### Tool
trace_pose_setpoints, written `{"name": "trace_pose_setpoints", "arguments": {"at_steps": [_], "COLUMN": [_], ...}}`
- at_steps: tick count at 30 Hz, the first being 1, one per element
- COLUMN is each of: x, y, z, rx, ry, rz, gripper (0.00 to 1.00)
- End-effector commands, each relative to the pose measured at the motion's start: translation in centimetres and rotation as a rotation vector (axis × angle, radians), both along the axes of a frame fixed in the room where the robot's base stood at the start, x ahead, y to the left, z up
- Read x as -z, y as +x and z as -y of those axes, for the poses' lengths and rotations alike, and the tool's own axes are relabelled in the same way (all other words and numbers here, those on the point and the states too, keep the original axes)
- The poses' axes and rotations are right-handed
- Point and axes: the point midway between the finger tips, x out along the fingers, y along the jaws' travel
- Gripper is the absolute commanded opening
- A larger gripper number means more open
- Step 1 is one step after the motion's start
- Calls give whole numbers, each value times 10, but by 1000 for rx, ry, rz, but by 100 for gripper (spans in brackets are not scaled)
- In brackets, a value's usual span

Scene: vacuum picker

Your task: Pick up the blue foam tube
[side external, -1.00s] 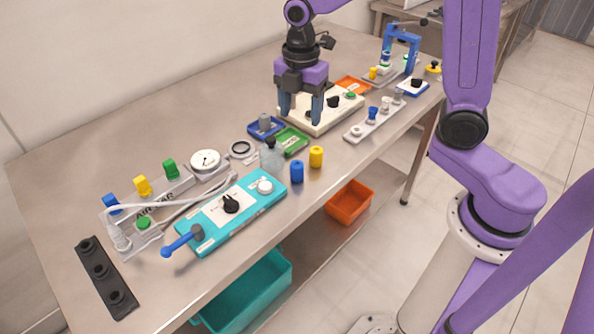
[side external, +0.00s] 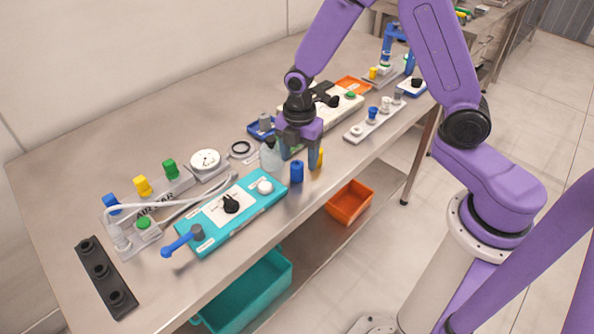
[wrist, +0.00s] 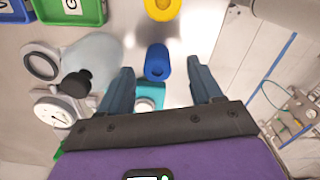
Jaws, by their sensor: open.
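The blue foam tube (side external: 297,171) stands upright on the table, near its front edge. In the wrist view the tube (wrist: 157,62) shows from above, with its dark hole visible, just ahead of the gap between my fingers. My gripper (side external: 301,163) is open and empty, above the table and beside the tube. In the wrist view its two fingers (wrist: 160,78) are spread wide apart. The yellow foam tube (side external: 319,161) stands to the right of the blue one, partly hidden by a finger; it also shows in the wrist view (wrist: 162,8).
A teal control box (side external: 240,212) with knobs lies left of the blue tube. A clear bottle (side external: 270,155) stands close behind it. The green tray (wrist: 84,12) and blue tray (side external: 258,126) are further back. An orange bin (side external: 349,203) sits on the lower shelf.

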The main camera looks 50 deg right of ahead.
Motion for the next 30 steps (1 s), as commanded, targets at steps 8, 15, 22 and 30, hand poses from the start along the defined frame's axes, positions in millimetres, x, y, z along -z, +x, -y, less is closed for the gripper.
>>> {"name": "trace_pose_setpoints", "arguments": {"at_steps": [8, 15, 22, 30], "x": [33, 42, 42, 42], "y": [2, 3, 3, 3], "z": [-4, -4, -4, -4], "rx": [0, 1, 0, 0], "ry": [-1, 2, 2, 2], "rz": [-2, 2, 2, 2], "gripper": [65, 65, 39, 5]}}
